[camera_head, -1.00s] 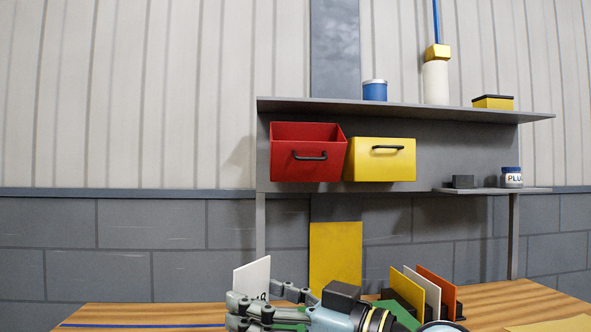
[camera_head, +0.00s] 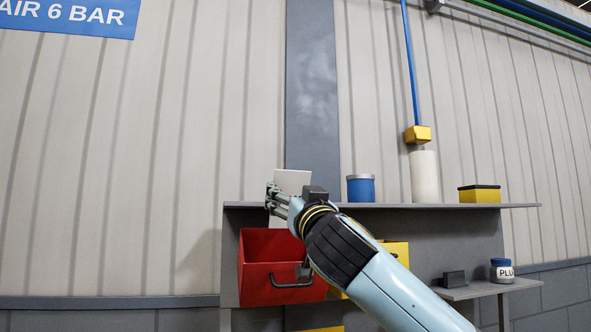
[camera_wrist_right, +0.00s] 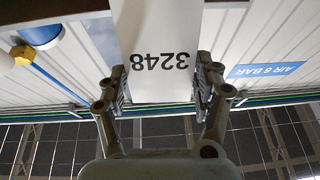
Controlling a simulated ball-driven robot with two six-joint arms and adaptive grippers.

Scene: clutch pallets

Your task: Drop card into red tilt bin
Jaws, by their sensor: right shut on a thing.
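A white card (camera_head: 292,182) is held in my right gripper (camera_head: 279,200). In the right wrist view the card (camera_wrist_right: 158,30) shows the number 3248 upside down, and both fingers of the right gripper (camera_wrist_right: 161,95) are shut on its sides. The red tilt bin (camera_head: 270,285) hangs on the grey rack with its open top tipped out. In the head view the card and gripper are above the bin's opening; the exact depth between them is hard to tell. My right arm covers part of the bin's right side. My left gripper is not in view.
A yellow bin (camera_head: 398,252) sits right of the red one, mostly behind my arm. The grey shelf (camera_head: 450,207) above holds a blue tin (camera_head: 361,188), a white cylinder (camera_head: 424,177) and a yellow box (camera_head: 479,194). A labelled jar (camera_head: 502,271) stands lower right.

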